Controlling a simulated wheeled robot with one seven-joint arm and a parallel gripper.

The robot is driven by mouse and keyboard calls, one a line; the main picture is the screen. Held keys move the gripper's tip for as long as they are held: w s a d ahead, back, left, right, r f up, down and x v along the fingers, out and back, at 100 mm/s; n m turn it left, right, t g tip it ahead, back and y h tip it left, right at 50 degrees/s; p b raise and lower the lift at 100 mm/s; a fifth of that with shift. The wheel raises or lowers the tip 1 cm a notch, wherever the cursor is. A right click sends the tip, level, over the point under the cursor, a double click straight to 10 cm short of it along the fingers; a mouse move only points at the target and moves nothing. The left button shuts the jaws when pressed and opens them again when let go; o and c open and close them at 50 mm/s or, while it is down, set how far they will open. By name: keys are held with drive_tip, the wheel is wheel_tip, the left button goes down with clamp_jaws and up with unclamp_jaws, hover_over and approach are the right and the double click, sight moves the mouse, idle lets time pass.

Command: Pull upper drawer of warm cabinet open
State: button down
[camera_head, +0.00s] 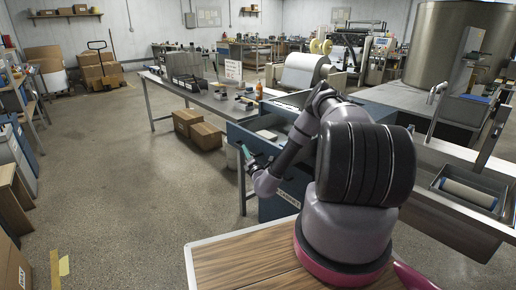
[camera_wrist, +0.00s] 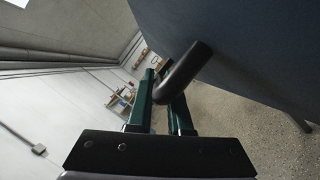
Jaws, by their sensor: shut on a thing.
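The blue warm cabinet (camera_head: 280,205) stands beyond my arm, with a white label on its front. Its upper drawer (camera_head: 243,137) sticks out to the left, and pale contents show inside its open top. In the wrist view the blue drawer front (camera_wrist: 240,45) fills the upper right, and a dark bar handle (camera_wrist: 185,70) juts from it. My gripper (camera_wrist: 160,95) has its green fingers on either side of this handle and is shut on it. In the head view my gripper (camera_head: 246,153) is at the drawer front, and the handle is hidden there.
A long work table (camera_head: 200,98) with racks and small items stands behind the drawer. Two cardboard boxes (camera_head: 197,130) sit on the floor below it. The floor (camera_head: 135,180) left of the drawer is clear.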

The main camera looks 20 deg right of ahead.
drive_tip(key=shift+s+a, duration=0.3)
drive_tip(key=shift+a, duration=0.55)
drive_tip(key=shift+s+a, duration=0.35)
drive_tip(key=shift+a, duration=0.45)
drive_tip(key=shift+s+a, duration=0.3)
drive_tip(key=shift+a, duration=0.55)
drive_tip(key=c, duration=0.8)
unclamp_jaws()
drive_tip(key=shift+c, duration=0.2)
drive_tip(key=v, duration=1)
drive_tip(key=shift+s, duration=0.4)
drive_tip(key=shift+f, duration=0.15)
